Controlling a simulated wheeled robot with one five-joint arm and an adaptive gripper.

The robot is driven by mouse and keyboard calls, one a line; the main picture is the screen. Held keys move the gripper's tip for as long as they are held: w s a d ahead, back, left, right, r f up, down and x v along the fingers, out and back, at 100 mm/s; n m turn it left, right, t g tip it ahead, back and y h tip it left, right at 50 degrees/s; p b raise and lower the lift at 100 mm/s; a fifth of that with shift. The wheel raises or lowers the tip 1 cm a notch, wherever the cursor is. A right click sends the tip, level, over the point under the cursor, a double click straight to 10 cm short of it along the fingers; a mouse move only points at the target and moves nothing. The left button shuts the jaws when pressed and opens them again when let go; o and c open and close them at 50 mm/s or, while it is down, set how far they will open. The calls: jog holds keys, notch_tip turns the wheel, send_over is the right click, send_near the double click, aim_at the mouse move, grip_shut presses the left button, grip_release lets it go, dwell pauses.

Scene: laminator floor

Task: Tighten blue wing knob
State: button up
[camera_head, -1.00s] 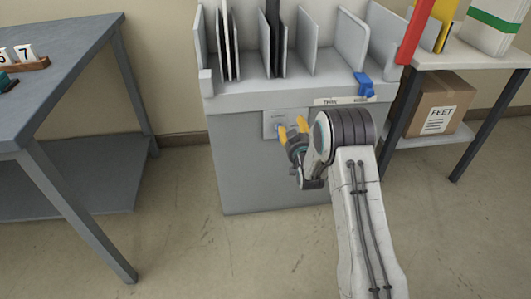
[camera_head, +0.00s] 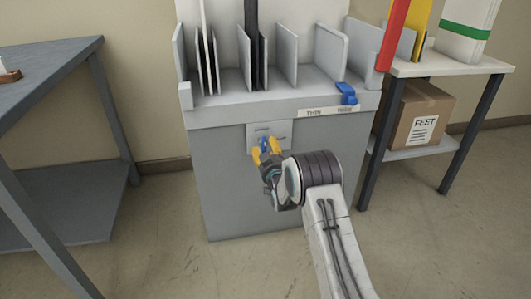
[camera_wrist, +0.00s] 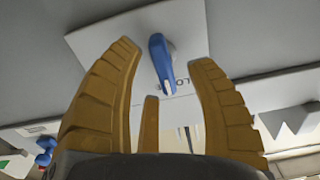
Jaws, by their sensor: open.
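The blue wing knob (camera_head: 265,143) sits on a pale plate (camera_head: 284,131) on the front of the grey cabinet. In the wrist view the blue knob (camera_wrist: 157,60) stands out from the plate (camera_wrist: 95,40), with partly hidden lettering beside it. My gripper (camera_head: 266,150) has yellow fingers, spread open at the plate's lower part. In the wrist view its fingers (camera_wrist: 165,52) lie on either side of the knob, with gaps on both sides. I cannot tell how deep the knob reaches between them.
Another blue fitting (camera_head: 346,93) sits on the cabinet's ledge, above a label strip (camera_head: 328,111). Upright dividers (camera_head: 285,55) stand on top. A grey table (camera_head: 60,50) is at left, and a shelf with a cardboard box (camera_head: 420,115) at right. Floor is free in front.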

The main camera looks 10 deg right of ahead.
jog(key=shift+w, duration=1.2)
jog(key=shift+c, duration=0.2)
grip_shut()
